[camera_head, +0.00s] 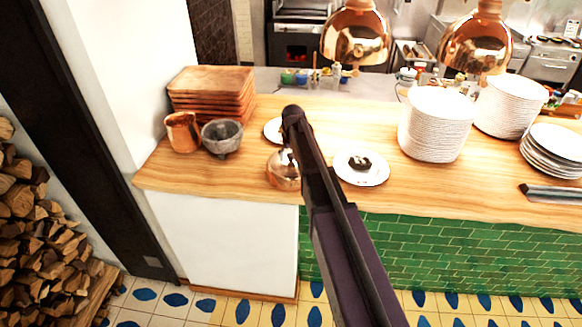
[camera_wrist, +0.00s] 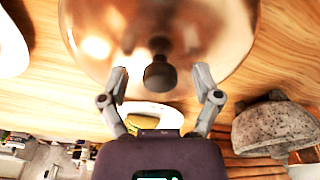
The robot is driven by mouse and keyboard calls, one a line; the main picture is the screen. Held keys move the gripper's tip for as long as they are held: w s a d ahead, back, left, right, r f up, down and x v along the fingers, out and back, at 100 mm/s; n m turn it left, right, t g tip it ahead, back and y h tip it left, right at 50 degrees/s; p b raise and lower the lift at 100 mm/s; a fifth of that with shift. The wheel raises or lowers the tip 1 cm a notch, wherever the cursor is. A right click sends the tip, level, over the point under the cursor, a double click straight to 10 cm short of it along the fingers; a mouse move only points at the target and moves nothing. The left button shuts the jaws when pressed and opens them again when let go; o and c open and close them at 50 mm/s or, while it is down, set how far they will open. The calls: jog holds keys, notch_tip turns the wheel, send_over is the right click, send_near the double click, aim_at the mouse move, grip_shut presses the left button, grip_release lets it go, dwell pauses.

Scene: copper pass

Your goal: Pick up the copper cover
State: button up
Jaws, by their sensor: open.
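The copper cover (camera_head: 281,174) is a shiny dome on the wooden counter, near its front edge, partly hidden by my arm in the head view. In the wrist view the copper cover (camera_wrist: 205,30) fills the upper middle, with its dark knob (camera_wrist: 160,74) facing the camera. My gripper (camera_wrist: 162,80) is open, one finger on each side of the knob, with a visible gap on both sides. I cannot tell how far the fingertips are from the dome. In the head view the gripper is not clearly visible behind my arm.
A plate with dark food (camera_head: 362,181) is right of the cover; another plate (camera_head: 271,131) is behind it. A stone bowl (camera_head: 222,138), copper mug (camera_head: 183,132) and stacked wooden trays (camera_head: 211,80) stand left. Plate stacks (camera_head: 435,130) stand right, under hanging copper lamps (camera_head: 356,38).

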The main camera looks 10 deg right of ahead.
dwell(0.4)
grip_shut()
jog(key=shift+r, duration=0.2)
notch_tip(320, 180, up, 3)
jog(key=p, duration=0.3)
jog(key=shift+f, duration=0.15)
jog(key=s+d+r+p, duration=0.2)
jog(key=s+d, duration=0.8)
jog(key=s, duration=0.2)
jog(key=shift+s, duration=0.25)
dwell(0.4)
